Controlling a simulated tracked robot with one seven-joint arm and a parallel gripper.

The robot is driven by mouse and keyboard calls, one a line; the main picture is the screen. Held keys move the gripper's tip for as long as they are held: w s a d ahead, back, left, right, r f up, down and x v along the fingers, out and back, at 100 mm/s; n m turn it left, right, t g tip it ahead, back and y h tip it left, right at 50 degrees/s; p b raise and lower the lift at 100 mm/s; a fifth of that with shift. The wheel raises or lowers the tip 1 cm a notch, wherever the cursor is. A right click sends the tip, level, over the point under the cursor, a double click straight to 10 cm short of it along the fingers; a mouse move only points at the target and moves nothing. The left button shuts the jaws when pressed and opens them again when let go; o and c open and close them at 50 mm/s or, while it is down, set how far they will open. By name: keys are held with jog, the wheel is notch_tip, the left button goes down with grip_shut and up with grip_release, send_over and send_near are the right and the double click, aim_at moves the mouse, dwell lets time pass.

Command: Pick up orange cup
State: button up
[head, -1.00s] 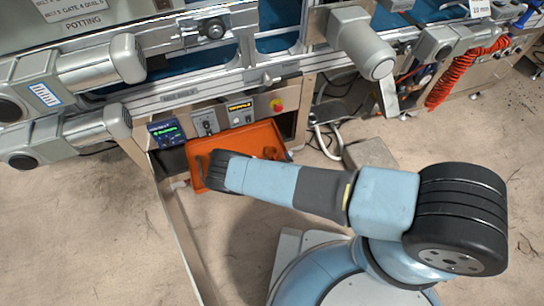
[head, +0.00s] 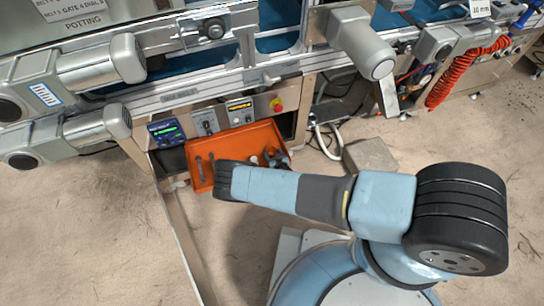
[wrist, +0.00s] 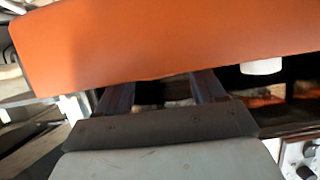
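I cannot single out the orange cup for certain. In the head view, an orange tray (head: 228,143) on the front of the machine holds several small items (head: 270,157), some reddish, at its right end. My gripper (wrist: 162,88) shows in the wrist view with its two fingers spread apart. A broad orange surface (wrist: 160,40) fills the top of that view and hides the fingertips; whether it is the tray's wall or a cup is unclear. Nothing is visibly held between the fingers. In the head view my arm's end is at the tray's front edge and the fingers are hidden.
A control panel (head: 205,122) with knobs and a red-yellow button (head: 277,104) sits just behind the tray. Grey motors (head: 100,65) jut out from the machine above left. A grey block (head: 368,154) stands on the floor to the right. The floor at left is open.

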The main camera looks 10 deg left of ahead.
jog(key=c, duration=0.6)
jog(key=shift+r, duration=0.15)
